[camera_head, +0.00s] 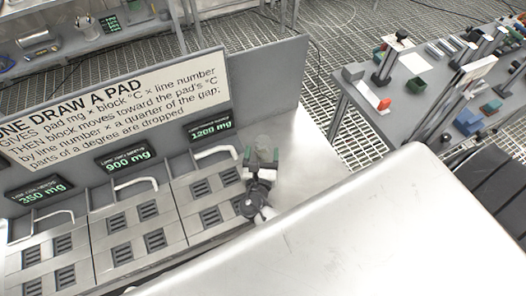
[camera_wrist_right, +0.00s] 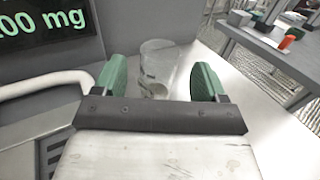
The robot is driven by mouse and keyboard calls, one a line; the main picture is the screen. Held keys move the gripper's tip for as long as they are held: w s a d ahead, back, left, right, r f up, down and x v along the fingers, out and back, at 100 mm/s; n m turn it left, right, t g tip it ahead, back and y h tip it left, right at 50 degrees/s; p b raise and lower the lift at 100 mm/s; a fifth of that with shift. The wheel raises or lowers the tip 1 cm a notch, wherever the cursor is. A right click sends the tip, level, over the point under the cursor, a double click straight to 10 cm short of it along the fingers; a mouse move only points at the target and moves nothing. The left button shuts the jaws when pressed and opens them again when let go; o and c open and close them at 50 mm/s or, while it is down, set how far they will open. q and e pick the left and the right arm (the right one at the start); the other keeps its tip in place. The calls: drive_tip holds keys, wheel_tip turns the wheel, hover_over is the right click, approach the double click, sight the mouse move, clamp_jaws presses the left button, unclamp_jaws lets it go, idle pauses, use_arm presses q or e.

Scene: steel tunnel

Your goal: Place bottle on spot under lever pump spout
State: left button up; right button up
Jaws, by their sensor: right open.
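A clear, see-through bottle or cup (camera_head: 263,141) stands on the bare steel surface at the right end of the panel. In the right wrist view the clear vessel (camera_wrist_right: 157,62) shows upright between and beyond the green finger pads. My right gripper (camera_head: 261,158) is open, its fingers pointing at the vessel; whether they touch it I cannot tell. White bent tubes, perhaps the pump spouts or levers, stick out below the displays; the nearest tube (camera_head: 216,152) is left of my gripper, under the 1200 mg display (camera_head: 210,129). No marked spot is clear. My left gripper is not in view.
A sign (camera_head: 115,115) and displays line the grey back panel. Slotted plates (camera_head: 135,232) lie in front of it. A large pale smooth surface fills the lower right. A grey bench (camera_head: 395,120) with several small parts stands at right, across a grated floor.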

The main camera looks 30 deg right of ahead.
drive_tip(key=x, duration=0.3)
drive_tip(key=shift+w+d, duration=0.2)
drive_tip(key=shift+w, duration=0.05)
drive_tip(key=c, duration=1.1)
drive_tip(key=shift+r, duration=0.15)
